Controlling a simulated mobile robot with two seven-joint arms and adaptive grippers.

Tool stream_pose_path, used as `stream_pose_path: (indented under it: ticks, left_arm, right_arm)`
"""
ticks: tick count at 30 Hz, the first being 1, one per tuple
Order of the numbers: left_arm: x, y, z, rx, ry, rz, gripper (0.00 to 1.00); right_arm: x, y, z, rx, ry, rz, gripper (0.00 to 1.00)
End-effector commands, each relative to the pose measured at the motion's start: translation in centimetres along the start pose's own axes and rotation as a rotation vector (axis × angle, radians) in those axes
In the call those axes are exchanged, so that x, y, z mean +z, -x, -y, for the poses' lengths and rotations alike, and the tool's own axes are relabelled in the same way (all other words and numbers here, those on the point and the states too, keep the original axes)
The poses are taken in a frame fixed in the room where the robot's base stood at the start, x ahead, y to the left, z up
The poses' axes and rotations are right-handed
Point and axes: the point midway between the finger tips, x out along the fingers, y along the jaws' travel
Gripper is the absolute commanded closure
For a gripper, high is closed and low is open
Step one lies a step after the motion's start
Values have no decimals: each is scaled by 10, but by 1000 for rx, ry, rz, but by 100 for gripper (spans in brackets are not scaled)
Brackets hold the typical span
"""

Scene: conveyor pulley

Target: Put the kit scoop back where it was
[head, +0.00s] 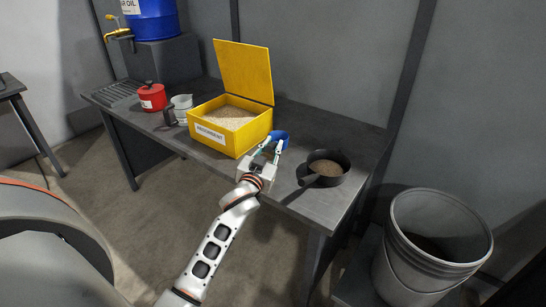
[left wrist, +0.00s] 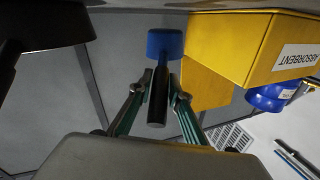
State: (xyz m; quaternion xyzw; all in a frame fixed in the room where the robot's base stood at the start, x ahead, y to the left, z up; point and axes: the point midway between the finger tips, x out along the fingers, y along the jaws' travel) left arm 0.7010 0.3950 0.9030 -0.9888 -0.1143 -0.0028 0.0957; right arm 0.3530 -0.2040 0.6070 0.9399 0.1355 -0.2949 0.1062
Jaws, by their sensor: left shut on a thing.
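The kit scoop has a blue head (head: 280,136) and a dark handle; in the left wrist view the blue head (left wrist: 165,44) is beyond the fingertips and the black handle (left wrist: 158,96) lies between the fingers. My left gripper (head: 268,150) is shut on the scoop's handle, by the front right corner of the yellow absorbent box (head: 258,137). The box's lid (head: 243,68) stands open and tan granules (head: 228,117) fill it. Whether the scoop touches the box or the table is unclear. My right gripper is not in view.
A black pan (head: 336,176) with brown contents stands right of the gripper on the dark table (head: 300,203). A white jug (head: 182,106) and red can (head: 152,97) stand left of the box. A blue oil drum (head: 153,20) is behind, a grey bucket (head: 436,235) at right.

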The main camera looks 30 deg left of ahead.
Motion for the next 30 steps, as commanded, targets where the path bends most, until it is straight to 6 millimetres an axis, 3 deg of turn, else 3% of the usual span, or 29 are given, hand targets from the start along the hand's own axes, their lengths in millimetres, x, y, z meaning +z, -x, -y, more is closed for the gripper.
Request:
stream_pose_path:
  ticks: [3,6,12,18,19,21,30]
  left_arm:
    - [24,1,-5,1,0,7,100]
    - [35,1,-7,1,0,5,100]
    - [33,1,-7,1,0,0,100]
    - [37,1,-8,1,0,2,100]
    - [37,1,-7,1,0,3,77]
    - [37,1,-7,1,0,2,65]
    - [36,1,-7,1,0,2,65]
  right_arm:
    - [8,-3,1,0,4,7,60]
    - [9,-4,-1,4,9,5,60]
    - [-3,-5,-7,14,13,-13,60]
    - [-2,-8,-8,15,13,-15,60]
    - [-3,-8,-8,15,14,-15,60]
    - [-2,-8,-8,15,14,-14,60]
    - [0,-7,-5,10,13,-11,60]
